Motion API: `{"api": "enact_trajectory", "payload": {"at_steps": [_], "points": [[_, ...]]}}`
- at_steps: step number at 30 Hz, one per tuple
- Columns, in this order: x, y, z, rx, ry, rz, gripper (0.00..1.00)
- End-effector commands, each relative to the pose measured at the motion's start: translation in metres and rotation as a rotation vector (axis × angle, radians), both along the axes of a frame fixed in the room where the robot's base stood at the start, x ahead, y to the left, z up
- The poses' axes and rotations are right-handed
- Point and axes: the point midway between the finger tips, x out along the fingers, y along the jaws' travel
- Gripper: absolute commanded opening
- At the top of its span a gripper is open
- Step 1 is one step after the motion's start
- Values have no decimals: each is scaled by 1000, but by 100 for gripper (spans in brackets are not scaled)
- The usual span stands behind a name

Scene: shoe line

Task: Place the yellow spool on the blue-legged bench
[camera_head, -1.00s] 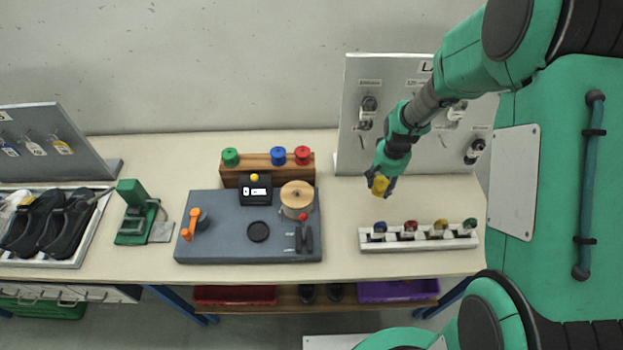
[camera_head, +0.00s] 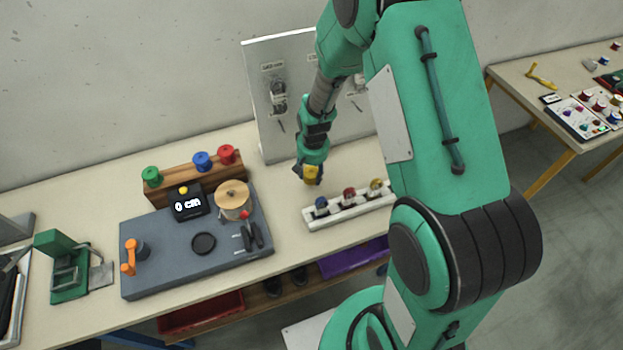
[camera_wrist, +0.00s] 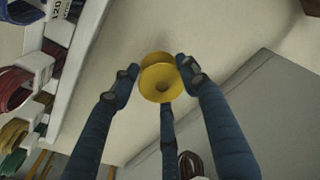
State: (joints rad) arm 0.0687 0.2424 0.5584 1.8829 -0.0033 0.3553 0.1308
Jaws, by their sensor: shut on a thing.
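The yellow spool (camera_head: 312,174) is held by my gripper (camera_head: 310,170) above the right part of the near bench (camera_head: 85,200). A blue leg (camera_head: 150,341) of this bench shows at the lower left. In the wrist view the spool (camera_wrist: 160,78) sits between the fingers of my gripper (camera_wrist: 160,75), with its round flange facing the camera. The gripper is shut on it. The pale bench top shows behind the spool. I cannot tell the exact height of the gap.
A wooden rack (camera_head: 200,180) bears green, blue and red spools. A dark grey work board (camera_head: 165,275) lies in front. A white holder (camera_head: 350,213) with coloured items stands close to my gripper, below a grey upright panel (camera_head: 262,120). A yellow-legged table (camera_head: 520,85) stands right.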

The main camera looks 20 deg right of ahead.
Motion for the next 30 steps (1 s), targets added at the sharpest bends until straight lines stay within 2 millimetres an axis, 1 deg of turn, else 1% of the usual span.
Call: {"api": "enact_trajectory", "payload": {"at_steps": [4,12,26,27,30], "points": [[0,0,-7,0,1,0,19],[0,0,-34,0,0,0,19],[0,0,-40,0,0,0,19],[0,0,-40,0,0,0,46],[0,0,-40,0,0,0,64]]}}
